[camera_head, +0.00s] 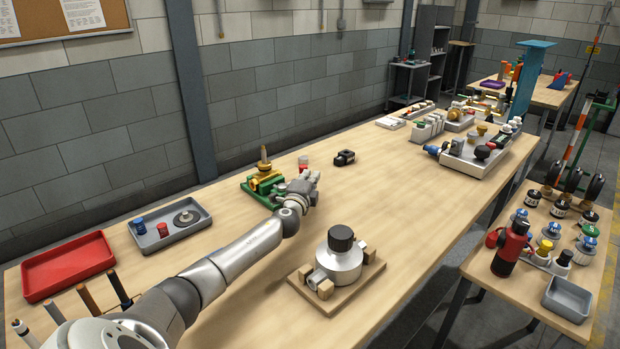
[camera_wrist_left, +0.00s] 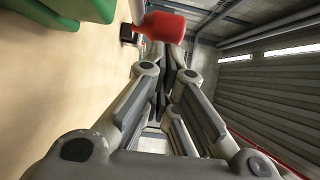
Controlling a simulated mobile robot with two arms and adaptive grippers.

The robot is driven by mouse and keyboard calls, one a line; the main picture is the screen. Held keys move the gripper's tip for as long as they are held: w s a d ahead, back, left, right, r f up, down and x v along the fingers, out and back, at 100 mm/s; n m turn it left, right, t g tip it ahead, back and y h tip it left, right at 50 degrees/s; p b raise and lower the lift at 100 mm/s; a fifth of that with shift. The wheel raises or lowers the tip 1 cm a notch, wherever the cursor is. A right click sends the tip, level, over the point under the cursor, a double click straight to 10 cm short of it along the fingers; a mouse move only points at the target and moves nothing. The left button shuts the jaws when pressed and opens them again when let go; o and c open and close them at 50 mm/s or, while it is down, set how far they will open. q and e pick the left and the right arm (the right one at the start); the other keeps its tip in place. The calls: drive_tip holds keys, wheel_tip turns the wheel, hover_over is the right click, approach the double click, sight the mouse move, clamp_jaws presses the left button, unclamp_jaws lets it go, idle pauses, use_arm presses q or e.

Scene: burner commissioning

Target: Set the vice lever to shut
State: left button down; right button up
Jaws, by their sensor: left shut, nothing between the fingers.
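The green vice (camera_head: 258,187) with brass-coloured parts and an upright brass piece stands near the back edge of the bench in the head view. My left gripper (camera_head: 312,177) is just right of it, with its fingers shut and empty. A green part (camera_wrist_left: 75,9) shows at upper left there. The lever's position is not clear. My right gripper is out of view.
A small red and white item (camera_head: 303,162) and a black block (camera_head: 344,158) lie behind my gripper. A round metal device on a wooden board (camera_head: 337,305) stands in front. A grey tray (camera_head: 150,243) and red tray (camera_head: 68,267) lie left. The bench middle-right is clear.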

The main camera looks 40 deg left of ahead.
use_arm(q)
drive_tip(key=shift+a, duration=0.1)
drive_tip(key=v, duration=1.2)
idle(0.4)
drive_tip(key=shift+r, duration=0.1)
